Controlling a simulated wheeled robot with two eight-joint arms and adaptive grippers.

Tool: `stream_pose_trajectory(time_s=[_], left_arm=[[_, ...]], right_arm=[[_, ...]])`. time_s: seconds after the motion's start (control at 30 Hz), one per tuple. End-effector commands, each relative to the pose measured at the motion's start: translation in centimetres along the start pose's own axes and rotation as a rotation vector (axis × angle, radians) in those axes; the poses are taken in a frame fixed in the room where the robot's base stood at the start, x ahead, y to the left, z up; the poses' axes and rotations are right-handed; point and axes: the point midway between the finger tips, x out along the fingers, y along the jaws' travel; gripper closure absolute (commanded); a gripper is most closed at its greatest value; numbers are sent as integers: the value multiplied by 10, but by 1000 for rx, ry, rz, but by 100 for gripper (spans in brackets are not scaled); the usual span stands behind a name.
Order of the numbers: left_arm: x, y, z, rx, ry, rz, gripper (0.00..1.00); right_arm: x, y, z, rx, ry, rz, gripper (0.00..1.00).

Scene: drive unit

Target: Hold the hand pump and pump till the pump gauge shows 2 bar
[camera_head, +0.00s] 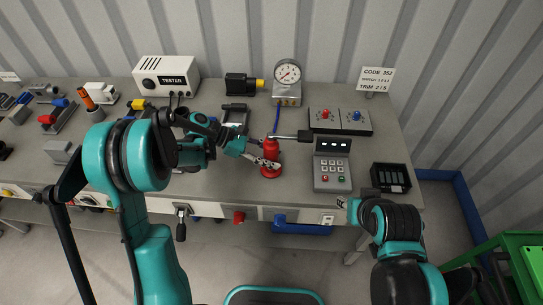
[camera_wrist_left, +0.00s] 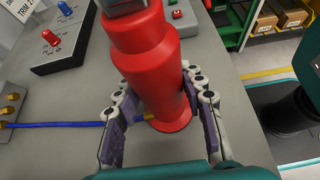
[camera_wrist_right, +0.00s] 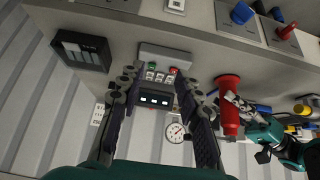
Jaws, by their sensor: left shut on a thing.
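The red hand pump (camera_head: 271,152) stands upright near the table's front edge, with a dark T-handle (camera_head: 290,137) on top reaching right. My left gripper (camera_head: 262,161) is shut around the pump body; in the left wrist view its fingers flank the red cylinder (camera_wrist_left: 150,60). The round pump gauge (camera_head: 287,72) stands on a grey block behind, joined by a blue hose (camera_head: 277,118). Its needle is too small to read. My right gripper (camera_wrist_right: 160,80) is open and empty, low in front of the table's right part, with its fingers apart.
A keypad box (camera_head: 332,172) with a lit display stands just right of the pump. Behind it is a panel (camera_head: 340,121) with red and blue knobs. A black tray (camera_head: 390,178) sits at the right edge. The white tester (camera_head: 166,77) is at back left.

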Motion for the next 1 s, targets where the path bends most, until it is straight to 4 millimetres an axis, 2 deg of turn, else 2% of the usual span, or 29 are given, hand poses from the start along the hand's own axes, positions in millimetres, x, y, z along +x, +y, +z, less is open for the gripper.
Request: stream_pose_trajectory(time_s=[0.03, 0.07, 0.17, 0.2, 0.37, 0.6, 0.8, 1.0], left_arm=[[0, 0, 0, 0, 1, 0, 93], [0, 0, 0, 0, 1, 0, 93], [0, 0, 0, 0, 1, 0, 93], [0, 0, 0, 0, 1, 0, 93], [0, 0, 0, 0, 1, -1, 93], [0, 0, 0, 0, 1, -1, 93], [0, 0, 0, 0, 1, -1, 93], [0, 0, 0, 0, 1, -1, 93]], right_arm=[[0, 0, 0, 0, 0, 0, 66], [0, 0, 0, 0, 0, 0, 71], [-1, -1, -3, 0, -5, -2, 97], [-2, -2, -6, 0, -12, -3, 100], [-11, -10, -37, 2, -75, -16, 100], [-22, -37, -109, 7, -243, -34, 100], [-19, -66, -163, 7, -387, -34, 100], [-10, -95, -202, 4, -517, -20, 100]])
